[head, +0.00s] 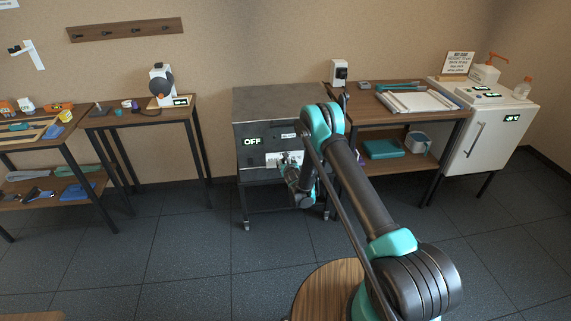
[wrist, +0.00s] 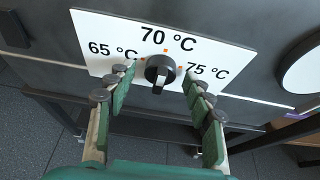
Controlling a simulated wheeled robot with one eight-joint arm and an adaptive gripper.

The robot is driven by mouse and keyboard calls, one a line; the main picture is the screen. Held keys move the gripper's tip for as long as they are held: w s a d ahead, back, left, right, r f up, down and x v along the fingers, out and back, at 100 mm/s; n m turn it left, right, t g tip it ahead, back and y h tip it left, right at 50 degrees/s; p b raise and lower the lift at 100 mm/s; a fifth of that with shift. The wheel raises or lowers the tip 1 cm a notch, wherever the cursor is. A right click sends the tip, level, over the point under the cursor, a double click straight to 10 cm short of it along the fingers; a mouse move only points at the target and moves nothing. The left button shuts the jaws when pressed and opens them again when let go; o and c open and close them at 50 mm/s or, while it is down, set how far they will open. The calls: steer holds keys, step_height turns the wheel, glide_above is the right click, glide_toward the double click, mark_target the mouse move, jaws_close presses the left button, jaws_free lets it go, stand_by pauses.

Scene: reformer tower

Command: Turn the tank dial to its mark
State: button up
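The tank (head: 266,111) is a dark grey metal box on a wheeled stand, with a green-lit OFF display (head: 252,141). Its black dial (wrist: 160,69) sits on a white plate (wrist: 100,32) marked 65, 70 and 75 °C, with small orange marks around the dial. The dial's raised grip stands roughly upright in the wrist view, with a pale spot at its lower end; I cannot tell which mark it points to. My gripper (wrist: 157,78) is open, its green-padded fingers on either side of the dial, with gaps visible. In the head view my arm partly hides the plate.
A round white disc (wrist: 302,72) is on the tank's front to the right. A table with a white tray (head: 417,101) and a white cabinet (head: 486,135) stand right of the tank. A small table (head: 140,115) stands left. Dark tiled floor in front is mostly clear.

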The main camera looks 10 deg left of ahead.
steer(key=c, duration=1.1)
steer(key=shift+o, duration=0.2)
steer(key=n+h, duration=0.1)
steer(key=n, duration=0.1)
steer(key=n+t+h, duration=0.1)
steer(key=n+h, duration=0.1)
steer(key=n+t+h, duration=0.1)
steer(key=n, duration=0.2)
steer(key=shift+s+a+f, duration=0.15)
steer(key=shift+a, duration=0.2)
steer(key=o, duration=1.2)
steer(key=shift+c, duration=0.2)
